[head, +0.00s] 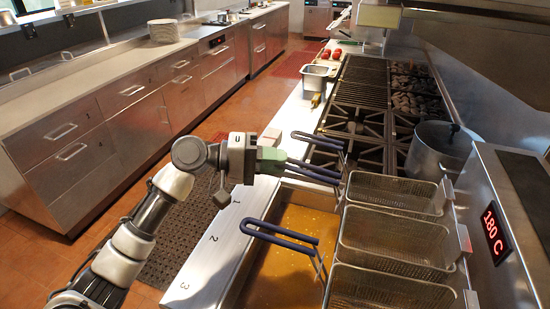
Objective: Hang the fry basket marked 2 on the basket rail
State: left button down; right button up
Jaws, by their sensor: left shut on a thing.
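Three wire fry baskets stand in a row at the fryer: a far one (395,192), a middle one (395,240) and a near one (385,291). The number 2 (213,238) is on the steel front ledge, between 1 and 3; the middle basket appears to be basket 2. My left gripper (272,160), with green fingers, is shut on a blue basket handle (315,172), which appears to run to the middle basket. The middle basket is upright and looks empty. The basket rail is hard to make out behind the baskets; whether the basket touches it is unclear. My right gripper is not in view.
Brown oil (290,250) fills the fryer vat beneath the handles. Other blue handles (318,140) (280,236) stick out close on both sides of the held one. A pot (437,150) stands behind the far basket. A display (497,232) reads 180 C.

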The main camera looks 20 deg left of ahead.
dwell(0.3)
pick_arm(q)
jog(key=c, duration=1.1)
grip_release()
jog(key=shift+f, duration=0.1)
jog(key=shift+a, duration=0.1)
